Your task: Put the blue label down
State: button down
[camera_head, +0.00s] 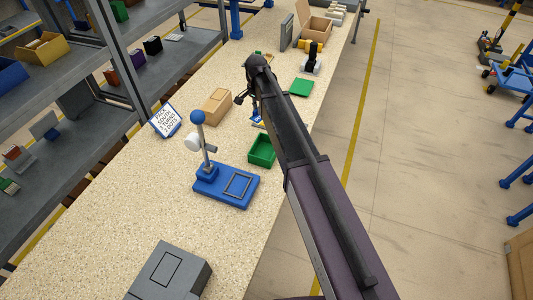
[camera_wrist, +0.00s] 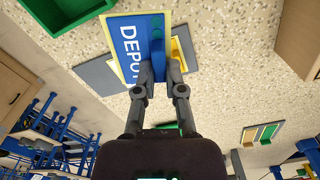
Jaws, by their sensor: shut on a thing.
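The blue label (camera_wrist: 134,42) has a yellow border and white letters that read "DEPO", with the rest hidden by a finger. My gripper (camera_wrist: 159,70) is shut on it, with a blue piece between the fingertips in the wrist view. In the head view the label (camera_head: 257,121) shows only as a small blue and yellow patch under my gripper (camera_head: 256,110), mostly hidden by my arm. A grey plate (camera_wrist: 101,73) and a yellow piece (camera_wrist: 177,52) show behind the label in the wrist view. I cannot tell whether the label touches them.
A green tray (camera_head: 262,160) stands close to my gripper. A blue press stand (camera_head: 222,195) with a grey frame, a brown box (camera_head: 215,105), a lettered sign (camera_head: 166,120) and a grey box (camera_head: 168,275) stand on the speckled bench. Bare bench lies at the left front.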

jog(key=r+p, duration=0.2)
send_over(264, 150)
jog(key=shift+f+m, duration=0.2)
jog(key=shift+m, duration=0.2)
jog(key=shift+f+b, duration=0.1)
jog(key=shift+b, duration=0.25)
notch_tip(264, 150, down, 6)
jog(key=b, duration=0.6)
jog(key=shift+f, duration=0.15)
jog(key=shift+f+b, duration=1.75)
jog(key=shift+b, duration=0.15)
jog(key=shift+f, duration=0.2)
jog(key=c, duration=1)
grip_release()
jog(key=shift+r, duration=0.2)
